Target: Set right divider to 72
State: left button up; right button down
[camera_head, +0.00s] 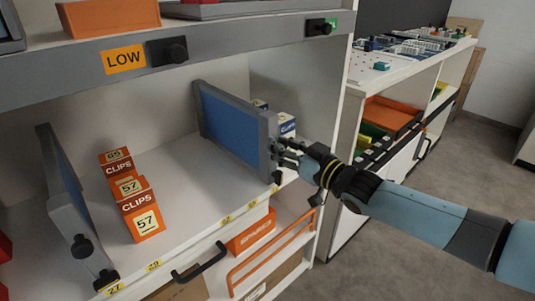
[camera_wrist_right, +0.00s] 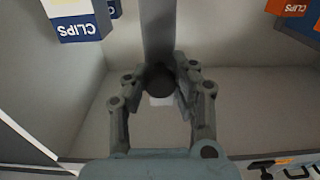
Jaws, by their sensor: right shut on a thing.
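The right divider (camera_head: 235,125) is an upright blue panel in a grey frame, standing on the white shelf (camera_head: 180,205). A dark knob (camera_head: 277,177) sits low at its front. My right gripper (camera_head: 284,153) is at the divider's front edge. In the right wrist view the gripper (camera_wrist_right: 160,88) has its fingers on either side of the divider's front post (camera_wrist_right: 158,35) and its dark round knob (camera_wrist_right: 159,79), shut on it. Number labels (camera_head: 225,220) line the shelf's front edge; those near the divider are too small to read surely. My left gripper is not in view.
A second divider (camera_head: 62,190) stands tilted in the picture at left. Orange CLIPS boxes (camera_head: 143,216) stand between the dividers; blue-and-white boxes (camera_head: 286,125) stand right of the right divider. The shelf's side wall (camera_head: 298,85) is close on the right. An upper shelf edge (camera_head: 220,50) overhangs.

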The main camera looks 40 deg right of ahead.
jog(key=shift+d, duration=0.1)
jog(key=c, duration=1.5)
grip_release()
jog(key=shift+c, duration=0.2)
jog(key=o, duration=0.5)
jog(key=shift+s+d, duration=0.1)
jog(key=shift+d, duration=0.1)
jog(key=shift+a, duration=0.1)
jog(key=s+d, duration=0.1)
jog(key=s, duration=1.1)
